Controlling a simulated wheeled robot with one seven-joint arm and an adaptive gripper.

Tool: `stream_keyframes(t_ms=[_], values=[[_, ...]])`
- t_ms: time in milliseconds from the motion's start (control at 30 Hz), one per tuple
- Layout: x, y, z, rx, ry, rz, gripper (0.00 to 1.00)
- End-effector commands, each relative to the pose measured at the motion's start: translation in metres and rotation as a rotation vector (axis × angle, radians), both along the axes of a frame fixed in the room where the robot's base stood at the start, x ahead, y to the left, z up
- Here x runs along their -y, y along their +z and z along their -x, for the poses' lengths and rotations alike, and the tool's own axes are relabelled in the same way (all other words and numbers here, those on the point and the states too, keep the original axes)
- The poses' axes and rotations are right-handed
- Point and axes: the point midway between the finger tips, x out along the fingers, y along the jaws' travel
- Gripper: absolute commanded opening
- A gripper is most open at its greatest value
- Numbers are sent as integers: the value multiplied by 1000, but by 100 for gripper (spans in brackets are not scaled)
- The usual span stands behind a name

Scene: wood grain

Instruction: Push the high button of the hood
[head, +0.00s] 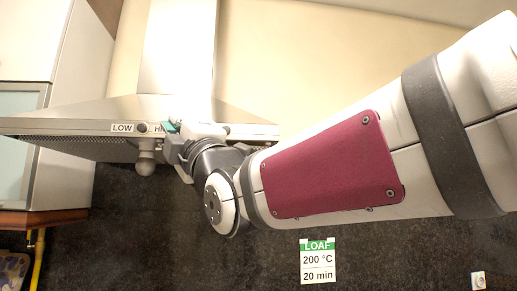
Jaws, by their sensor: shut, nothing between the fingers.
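The metal range hood (75,124) hangs on the wall at the upper left in the head view, with its front edge facing me. A white label (122,128) on that edge reads LOW, with a dark round button (142,127) just right of it. Right of that, a second label (158,129) shows only "HI"; the rest is hidden behind my gripper. My gripper (172,127) is shut and empty, at the hood's front edge beside this label. The high button itself is hidden, and I cannot tell whether the fingertips touch it.
White cabinets (75,85) stand left of the hood, above a wooden edge (45,217). A yellow pipe (38,262) runs below. A LOAF note (318,262) and a small socket or switch (478,280) are on the dark wall. My arm covers the right side.

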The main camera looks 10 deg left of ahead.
Motion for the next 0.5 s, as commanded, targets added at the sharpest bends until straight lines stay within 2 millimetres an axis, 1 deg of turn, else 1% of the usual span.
stream_keyframes(t_ms=[100,367,500], values=[[1,0,4,0,0,0,0],[1,0,4,0,1,0,0],[3,0,13,2,1,1,0]])
